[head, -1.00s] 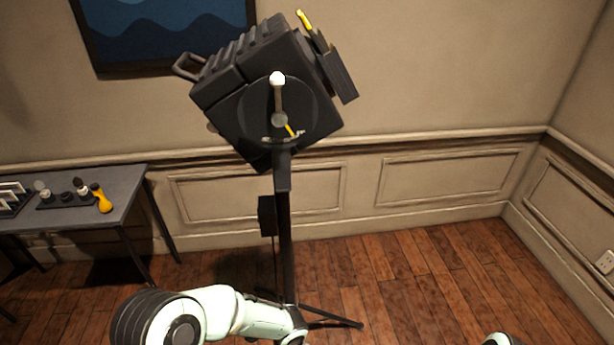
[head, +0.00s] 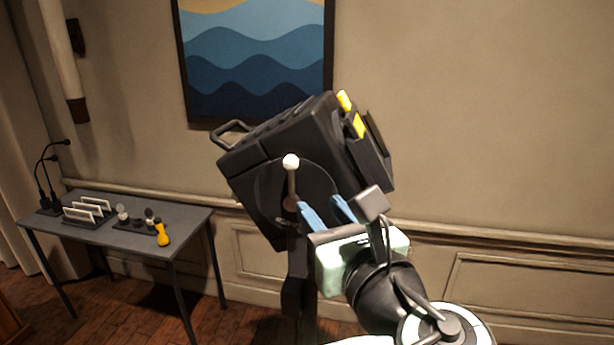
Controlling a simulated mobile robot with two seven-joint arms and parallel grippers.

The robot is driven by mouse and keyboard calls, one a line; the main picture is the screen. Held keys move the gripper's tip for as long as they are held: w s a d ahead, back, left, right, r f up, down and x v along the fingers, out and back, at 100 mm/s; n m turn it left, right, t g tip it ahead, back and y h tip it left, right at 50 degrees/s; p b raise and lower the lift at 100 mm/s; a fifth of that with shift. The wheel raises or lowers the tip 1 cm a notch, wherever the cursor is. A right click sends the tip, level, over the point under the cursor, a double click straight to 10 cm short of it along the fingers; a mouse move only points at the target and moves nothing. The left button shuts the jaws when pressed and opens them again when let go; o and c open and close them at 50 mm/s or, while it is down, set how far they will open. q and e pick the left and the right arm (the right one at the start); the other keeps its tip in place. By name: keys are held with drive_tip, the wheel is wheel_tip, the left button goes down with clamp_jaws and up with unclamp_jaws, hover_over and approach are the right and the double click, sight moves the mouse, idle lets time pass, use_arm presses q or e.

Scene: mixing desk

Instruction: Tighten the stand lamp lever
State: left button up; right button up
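The stand lamp (head: 262,178) is a boxy black lamp head, tilted on a black stand (head: 298,285), near the middle of the head view. Whether a finger touches the lamp cannot be told. My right gripper is not in view.
A grey side table (head: 185,215) stands at the left with a white-slotted rack (head: 90,210), a yellow item (head: 162,235) and thin black microphone-like stands (head: 45,180). A framed wave picture (head: 255,60) hangs on the wall behind the lamp. Wall space at the right is clear.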

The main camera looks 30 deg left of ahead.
sight(292, 177)
use_arm(q)
drive_tip(key=p+x, duration=0.1)
drive_tip(key=x, duration=1.2)
drive_tip(key=shift+a, duration=0.15)
clamp_jaws()
